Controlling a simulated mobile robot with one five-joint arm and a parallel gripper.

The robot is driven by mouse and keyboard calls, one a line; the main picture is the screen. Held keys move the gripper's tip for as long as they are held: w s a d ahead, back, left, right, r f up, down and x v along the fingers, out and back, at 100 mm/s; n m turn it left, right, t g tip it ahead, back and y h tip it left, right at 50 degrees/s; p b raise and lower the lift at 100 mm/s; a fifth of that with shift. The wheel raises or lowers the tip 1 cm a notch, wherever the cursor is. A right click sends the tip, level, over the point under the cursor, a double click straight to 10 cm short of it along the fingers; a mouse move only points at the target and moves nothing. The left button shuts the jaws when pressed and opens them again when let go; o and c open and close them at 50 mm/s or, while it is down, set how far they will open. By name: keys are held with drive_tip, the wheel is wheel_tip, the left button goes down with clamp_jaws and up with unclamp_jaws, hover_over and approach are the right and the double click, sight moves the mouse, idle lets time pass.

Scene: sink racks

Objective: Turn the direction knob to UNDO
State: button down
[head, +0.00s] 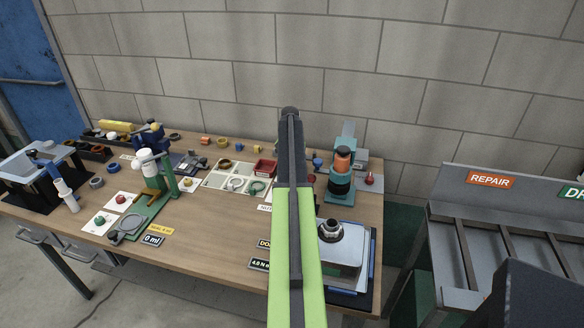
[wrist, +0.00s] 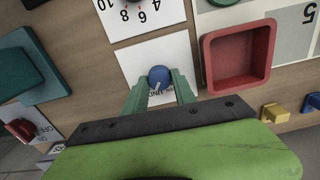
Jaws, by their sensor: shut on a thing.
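The direction knob (wrist: 159,77) is a round blue knob with a white pointer mark, on a white card (wrist: 150,55) in the wrist view. The mark points toward the bottom of the picture, slightly left. Lettering ending in "UNDO" shows below the knob, partly covered. My gripper (wrist: 160,84) has its two green fingers on either side of the knob and is shut on it. In the head view my arm hides the gripper.
A red tray (wrist: 271,62) lies right of the knob card, close to it. A numbered dial card (wrist: 140,18) lies above. A teal fixture (wrist: 35,65) stands left. Yellow (wrist: 275,112) and blue (wrist: 313,101) blocks lie lower right. Bare wood (wrist: 95,85) shows left of the card.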

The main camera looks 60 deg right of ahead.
drive_tip(key=shift+w+a, duration=0.25)
drive_tip(key=c, duration=1)
unclamp_jaws()
drive_tip(key=shift+d, duration=0.1)
wheel_tip(320, 180, up, 17)
drive_tip(key=p, duration=1.7)
drive_tip(key=shift+r, duration=0.2)
